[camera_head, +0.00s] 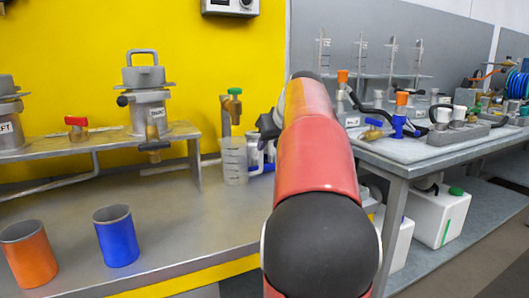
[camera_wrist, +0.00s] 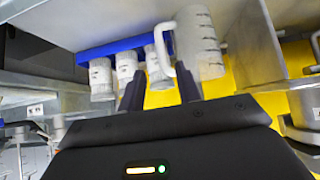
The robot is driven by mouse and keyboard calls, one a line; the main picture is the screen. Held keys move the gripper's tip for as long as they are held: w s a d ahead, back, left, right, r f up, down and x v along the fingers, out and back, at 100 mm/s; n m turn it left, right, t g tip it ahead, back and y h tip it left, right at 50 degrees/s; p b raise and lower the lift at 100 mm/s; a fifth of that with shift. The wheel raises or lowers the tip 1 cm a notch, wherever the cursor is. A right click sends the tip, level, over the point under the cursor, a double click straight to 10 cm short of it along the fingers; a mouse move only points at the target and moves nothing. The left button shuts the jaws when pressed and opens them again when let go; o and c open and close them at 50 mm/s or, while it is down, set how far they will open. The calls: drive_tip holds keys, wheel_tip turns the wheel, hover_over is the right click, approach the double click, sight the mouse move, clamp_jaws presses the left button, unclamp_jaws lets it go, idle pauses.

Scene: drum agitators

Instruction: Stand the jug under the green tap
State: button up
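The jug (camera_head: 234,161) is clear, with dark measuring marks, and looks upright at the back of the bench. The tap with the green handle (camera_head: 235,92) is directly above it in the head view. In the wrist view the jug (camera_wrist: 201,42) is ahead of the fingertips, its handle pointing left. My gripper (camera_wrist: 158,80) is open, its two dark fingers apart and the handle in line with the gap. Whether the handle is between the fingers is unclear. In the head view my arm hides most of the gripper, right of the jug.
An orange cup (camera_head: 28,255) and a blue cup (camera_head: 116,236) stand at the front left. A raised metal shelf (camera_head: 180,131) with a lidded pot (camera_head: 148,108) is left of the tap. A blue rail (camera_wrist: 110,47) with several white cylinders is beside the jug. The front-middle bench is clear.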

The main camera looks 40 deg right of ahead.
drive_tip(key=v, duration=0.3)
drive_tip(key=shift+s+r, duration=0.2)
drive_tip(key=shift+r, duration=0.05)
idle(0.4)
